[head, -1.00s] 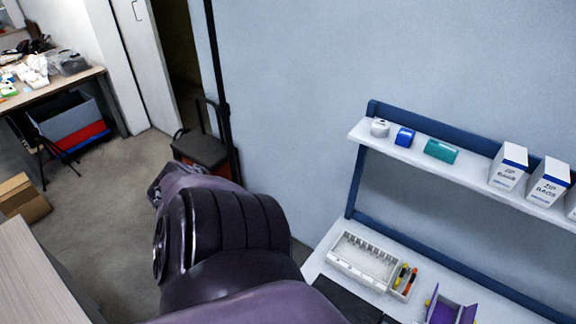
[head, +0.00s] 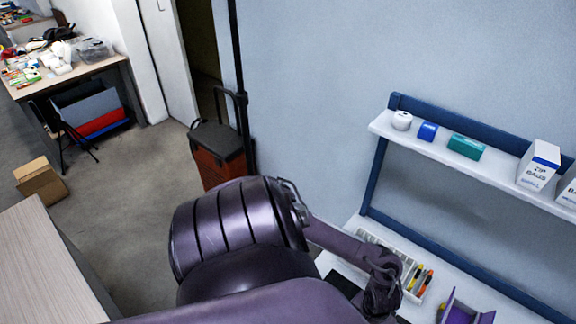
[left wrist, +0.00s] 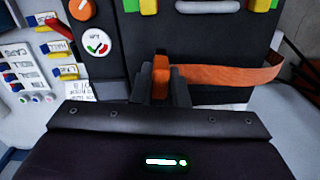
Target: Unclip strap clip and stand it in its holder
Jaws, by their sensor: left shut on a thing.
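In the left wrist view, my left gripper (left wrist: 162,92) is shut on an orange clip (left wrist: 161,72), which sits between the two dark fingertips. An orange strap (left wrist: 225,76) runs from beside the clip to the right, across the front of a dark panel (left wrist: 215,38). I cannot tell whether clip and strap are still joined. In the head view, my left arm reaches over the white bench, and its gripper cannot be made out clearly. A purple upright piece (head: 462,312) stands at the bottom edge of the head view; I cannot tell whether it is the holder. My right gripper is not in view.
The white bench (head: 425,312) stands against the wall, with marker pens (head: 418,280) beside my arm. Above it, a shelf (head: 500,172) holds small boxes and a zip bag box (head: 538,165). The dark panel carries an orange knob (left wrist: 82,9) and a round dial (left wrist: 97,42).

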